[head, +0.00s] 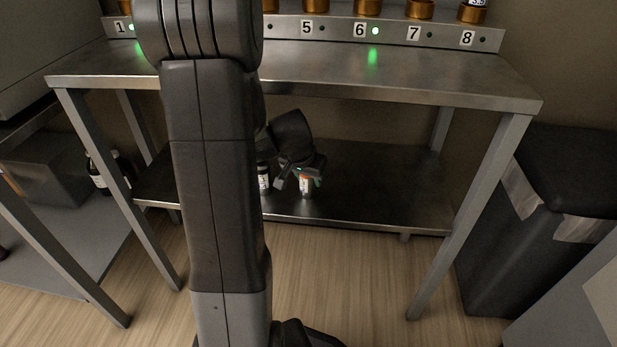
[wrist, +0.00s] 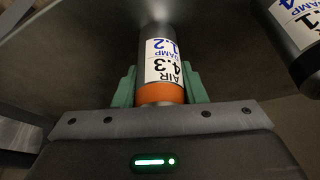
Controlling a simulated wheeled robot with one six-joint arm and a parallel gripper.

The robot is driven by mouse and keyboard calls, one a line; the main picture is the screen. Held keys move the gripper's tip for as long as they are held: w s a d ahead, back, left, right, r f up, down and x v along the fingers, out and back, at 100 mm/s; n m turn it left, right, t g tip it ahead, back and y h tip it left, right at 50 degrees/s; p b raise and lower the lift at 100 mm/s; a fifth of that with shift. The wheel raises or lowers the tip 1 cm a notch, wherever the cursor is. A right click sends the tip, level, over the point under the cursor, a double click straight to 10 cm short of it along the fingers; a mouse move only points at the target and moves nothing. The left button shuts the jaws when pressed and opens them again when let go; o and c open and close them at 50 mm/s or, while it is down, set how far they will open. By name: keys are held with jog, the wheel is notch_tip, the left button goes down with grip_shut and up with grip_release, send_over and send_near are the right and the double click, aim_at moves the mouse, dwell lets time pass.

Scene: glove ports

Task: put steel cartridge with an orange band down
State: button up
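The steel cartridge with an orange band (head: 305,187) is upright at the lower shelf of the steel bench, near its front edge. In the wrist view the cartridge (wrist: 162,50) has a white label reading AIR 4.3 and DAMP 1.2, with the orange band at the end near my gripper. My gripper (head: 301,178) has its green fingers (wrist: 161,88) on both sides of the band, appearing shut on it. The far end seems at or just above the shelf; I cannot tell if it touches.
A second labelled cartridge (head: 264,178) stands just left on the lower shelf (head: 380,190); it shows at upper right in the wrist view (wrist: 295,35). The shelf is clear to the right. The bench top (head: 420,80) is above; a black bin (head: 540,220) stands right.

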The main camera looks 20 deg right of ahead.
jog(key=o, duration=0.4)
jog(key=shift+r+p, duration=0.2)
jog(key=shift+p, duration=0.1)
jog(key=p+v, duration=0.2)
jog(key=v, duration=0.3)
jog(key=shift+r, duration=0.2)
jog(key=s+a, duration=0.2)
jog(key=a, duration=0.1)
jog(key=s+a, duration=0.3)
jog(key=s+a+b, duration=0.1)
jog(key=s+a, duration=0.1)
jog(key=a, duration=0.1)
jog(key=shift+s+a+f, duration=0.15)
jog(key=shift+s+f, duration=0.1)
jog(key=shift+s, duration=0.15)
jog(key=shift+s, duration=0.1)
